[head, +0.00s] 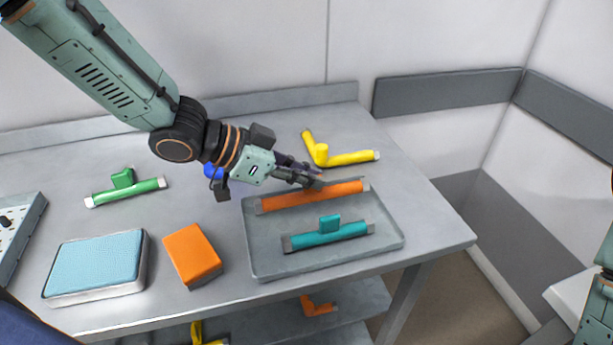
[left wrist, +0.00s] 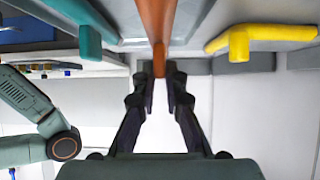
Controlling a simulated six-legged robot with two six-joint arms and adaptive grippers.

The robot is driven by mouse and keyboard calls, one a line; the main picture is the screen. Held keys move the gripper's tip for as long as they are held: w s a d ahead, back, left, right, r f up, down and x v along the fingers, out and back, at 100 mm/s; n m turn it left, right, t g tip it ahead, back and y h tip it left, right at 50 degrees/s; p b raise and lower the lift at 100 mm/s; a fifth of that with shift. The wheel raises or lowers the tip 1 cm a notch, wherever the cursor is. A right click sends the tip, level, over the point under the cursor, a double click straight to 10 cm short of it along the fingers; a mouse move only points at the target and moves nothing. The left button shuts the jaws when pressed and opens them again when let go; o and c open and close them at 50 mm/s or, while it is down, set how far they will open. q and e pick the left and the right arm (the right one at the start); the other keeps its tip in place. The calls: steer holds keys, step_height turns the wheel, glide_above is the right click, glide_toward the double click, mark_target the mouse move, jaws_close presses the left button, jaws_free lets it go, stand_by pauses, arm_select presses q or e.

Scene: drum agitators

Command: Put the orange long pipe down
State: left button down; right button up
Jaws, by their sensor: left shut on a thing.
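The orange long pipe (head: 312,196) has grey ends and lies lengthwise over the back part of the grey tray (head: 262,262). I cannot tell whether it touches the tray floor. My left gripper (head: 316,183) reaches it from the back left and is shut on its middle. In the left wrist view the pipe (left wrist: 156,18) runs up from between my left fingertips (left wrist: 160,78). The fingers hide part of it in the head view. My right gripper is out of view.
A teal pipe (head: 328,234) lies in the tray's front part. A yellow pipe (head: 348,158) lies behind the tray. Left of it are an orange block (head: 192,256), a blue-topped sponge tray (head: 95,263) and a green pipe (head: 124,191). A lower shelf (head: 262,325) holds more pieces.

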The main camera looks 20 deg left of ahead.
arm_select(q)
steer(key=shift+f, duration=0.4)
steer(key=shift+w+f+b, duration=0.1)
steer(key=shift+b, duration=0.25)
steer(key=shift+a, duration=0.2)
steer(key=shift+d, duration=0.2)
steer(key=shift+a+f, duration=0.15)
steer(key=shift+f, duration=0.15)
steer(key=shift+f, duration=0.2)
steer(key=c, duration=1.3)
jaws_free()
steer(key=shift+c, duration=0.2)
